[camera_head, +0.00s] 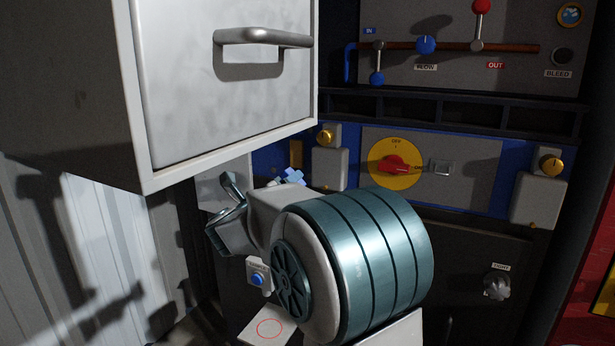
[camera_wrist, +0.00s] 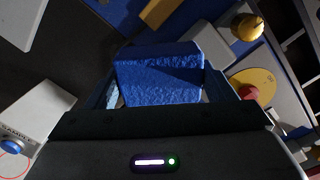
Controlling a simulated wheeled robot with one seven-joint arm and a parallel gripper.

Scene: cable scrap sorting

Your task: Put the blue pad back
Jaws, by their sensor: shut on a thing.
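The blue pad (camera_wrist: 158,82) is a rough-faced blue block in the middle of the wrist view. My gripper (camera_wrist: 160,70) is shut on it, with one finger on each side of the pad. The pad is held in front of the blue panel. The place that the pad belongs to cannot be told from these frames.
A yellow dial with a red knob (camera_head: 392,165) and a brass knob (camera_head: 326,137) are on the panel. A small box with a blue button (camera_head: 258,279) is at lower left. A large grey cabinet with a handle (camera_head: 262,38) overhangs at upper left.

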